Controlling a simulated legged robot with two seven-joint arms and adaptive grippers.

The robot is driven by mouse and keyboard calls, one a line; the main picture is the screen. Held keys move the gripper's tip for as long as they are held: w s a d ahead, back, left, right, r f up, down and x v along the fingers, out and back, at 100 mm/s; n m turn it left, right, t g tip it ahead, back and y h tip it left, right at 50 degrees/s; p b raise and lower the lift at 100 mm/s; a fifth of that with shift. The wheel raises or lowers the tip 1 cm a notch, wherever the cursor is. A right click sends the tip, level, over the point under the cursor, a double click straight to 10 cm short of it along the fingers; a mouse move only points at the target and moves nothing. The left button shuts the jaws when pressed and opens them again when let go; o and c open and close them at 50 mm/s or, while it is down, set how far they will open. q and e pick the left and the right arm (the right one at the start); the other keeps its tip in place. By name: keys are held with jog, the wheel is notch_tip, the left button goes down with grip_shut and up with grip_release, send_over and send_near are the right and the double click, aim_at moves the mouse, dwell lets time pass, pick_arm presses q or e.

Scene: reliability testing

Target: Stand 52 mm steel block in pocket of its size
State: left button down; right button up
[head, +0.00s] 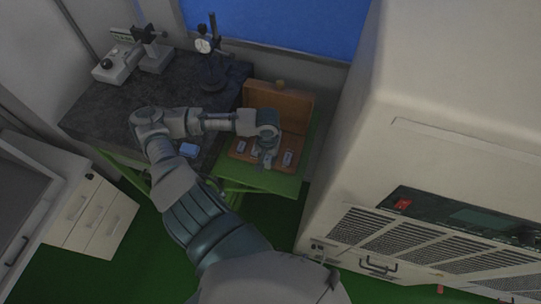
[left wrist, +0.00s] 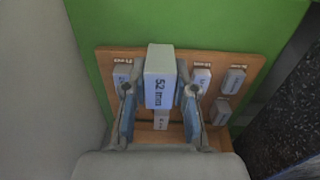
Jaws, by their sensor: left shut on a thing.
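The 52 mm steel block (left wrist: 160,72) is a pale grey block with "52 mm" printed on its face. My left gripper (left wrist: 158,92) is shut on it, one finger on each side, and holds it over the wooden case (left wrist: 143,136). Several smaller grey blocks stand in the case, including one at the right (left wrist: 233,82) and a small one below the held block (left wrist: 161,119). The held block hides the middle of the case, so its pocket cannot be made out. In the head view my left gripper (head: 267,152) is over the open case (head: 238,155). My right gripper is not in view.
The case lies on a green stand (head: 262,182) with its lid (head: 278,105) raised at the back. A large pale machine (head: 440,120) stands close at the right.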

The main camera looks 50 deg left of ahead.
pick_arm(q)
jog(key=w, duration=0.5)
jog(key=w+a+p, duration=0.1)
jog(key=w, duration=0.3)
jog(key=w+p, duration=0.1)
jog(key=w, duration=0.4)
jog(key=shift+w+a+r, duration=0.25)
jog(key=shift+w+a, duration=0.1)
jog(key=shift+f+b, duration=0.35)
jog(key=shift+f, duration=1.9)
jog(key=shift+p, duration=0.55)
jog(key=shift+f, duration=0.5)
